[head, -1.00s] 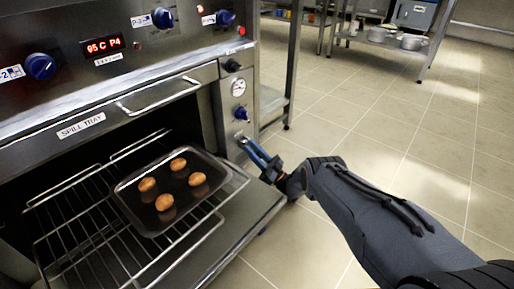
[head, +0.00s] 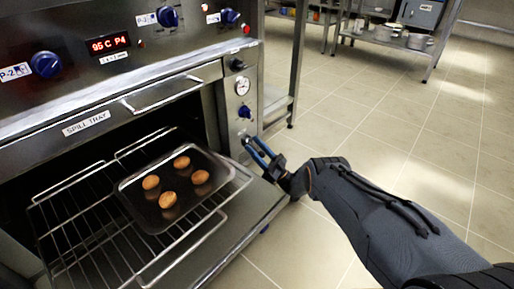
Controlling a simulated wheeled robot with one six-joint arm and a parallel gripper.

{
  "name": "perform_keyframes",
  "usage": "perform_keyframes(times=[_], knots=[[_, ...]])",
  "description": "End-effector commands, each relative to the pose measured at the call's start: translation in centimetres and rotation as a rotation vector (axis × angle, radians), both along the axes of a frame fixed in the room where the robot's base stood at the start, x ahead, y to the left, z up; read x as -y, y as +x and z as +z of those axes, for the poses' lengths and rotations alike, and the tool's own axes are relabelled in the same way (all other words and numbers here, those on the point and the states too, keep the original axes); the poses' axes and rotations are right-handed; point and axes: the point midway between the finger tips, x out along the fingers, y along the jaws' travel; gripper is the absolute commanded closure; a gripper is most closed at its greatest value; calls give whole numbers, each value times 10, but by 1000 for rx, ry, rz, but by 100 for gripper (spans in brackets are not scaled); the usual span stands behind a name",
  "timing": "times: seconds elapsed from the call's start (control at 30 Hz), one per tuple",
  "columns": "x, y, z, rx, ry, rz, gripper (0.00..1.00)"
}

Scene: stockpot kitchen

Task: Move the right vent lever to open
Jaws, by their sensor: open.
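The right front post of the oven carries a black lever-like knob (head: 238,64), a round gauge (head: 242,86) and a blue knob (head: 245,112). I cannot tell for certain which part is the right vent lever, or whether it is open or closed. My gripper (head: 256,149) has blue fingers, apart and pointing at the lower part of this post, just below the blue knob. Nothing shows between the fingers. Whether they touch the post is too small to tell.
The oven door is down, with a wire rack (head: 75,222) pulled out over it. A dark baking tray (head: 145,216) with several brown rolls (head: 168,200) sits on the rack, left of my gripper. A steel table leg (head: 296,70) stands behind the post. The tiled floor (head: 400,120) at right is clear.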

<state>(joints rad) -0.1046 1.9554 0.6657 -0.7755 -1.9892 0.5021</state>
Motion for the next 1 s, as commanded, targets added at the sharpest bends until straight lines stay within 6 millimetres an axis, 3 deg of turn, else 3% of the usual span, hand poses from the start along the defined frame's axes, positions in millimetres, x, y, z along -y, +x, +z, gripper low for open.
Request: perform_keyframes(times=[0.5, 0.7, 1.0], knots=[[4, 1, 81, 3, 0, -5, 57], [4, 1, 96, 2, 1, -6, 57], [4, 2, 97, 1, 1, -5, 57]])
